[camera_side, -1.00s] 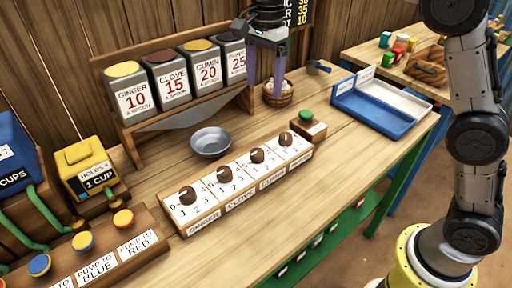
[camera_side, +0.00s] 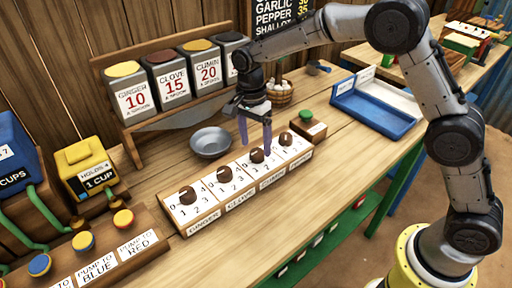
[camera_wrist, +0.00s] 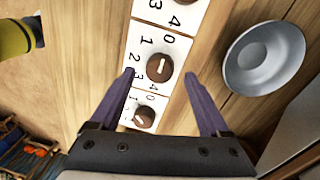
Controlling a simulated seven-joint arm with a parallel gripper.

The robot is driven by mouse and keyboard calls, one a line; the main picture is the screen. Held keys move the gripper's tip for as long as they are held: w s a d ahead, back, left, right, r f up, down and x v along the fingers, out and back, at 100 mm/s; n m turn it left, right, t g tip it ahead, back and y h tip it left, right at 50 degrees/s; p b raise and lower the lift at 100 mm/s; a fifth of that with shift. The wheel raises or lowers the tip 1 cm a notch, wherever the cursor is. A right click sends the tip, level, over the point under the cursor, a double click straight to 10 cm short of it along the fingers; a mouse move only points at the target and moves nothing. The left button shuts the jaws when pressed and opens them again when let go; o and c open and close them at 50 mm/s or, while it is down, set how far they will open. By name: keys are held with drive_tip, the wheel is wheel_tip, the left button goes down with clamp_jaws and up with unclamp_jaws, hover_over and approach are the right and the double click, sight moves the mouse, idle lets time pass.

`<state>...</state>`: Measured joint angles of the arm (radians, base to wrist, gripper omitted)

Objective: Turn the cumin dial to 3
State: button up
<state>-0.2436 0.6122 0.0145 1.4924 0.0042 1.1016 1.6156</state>
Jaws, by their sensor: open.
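The cumin dial (camera_side: 257,156) is a brown knob on a white numbered tile, third from the left in a row of dials. It appears to be the middle knob (camera_wrist: 159,68) in the wrist view, with a pale mark on it; I cannot tell which number that mark points at. My gripper (camera_side: 255,147) is open over the dial row. In the wrist view its purple fingertips (camera_wrist: 159,73) lie on either side of this knob, with nothing held. I cannot tell whether they touch it.
The clove dial (camera_side: 224,174) and ginger dial (camera_side: 187,196) are to the left, another dial (camera_side: 285,140) to the right. A green button (camera_side: 306,115) stands beyond that. A metal bowl (camera_side: 210,142) sits behind the row. The blue tray (camera_side: 380,120) is at the right.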

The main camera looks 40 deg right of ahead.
sight(257, 155)
drive_tip(key=shift+s+f, duration=0.1)
drive_tip(key=shift+f, duration=1.1)
clamp_jaws()
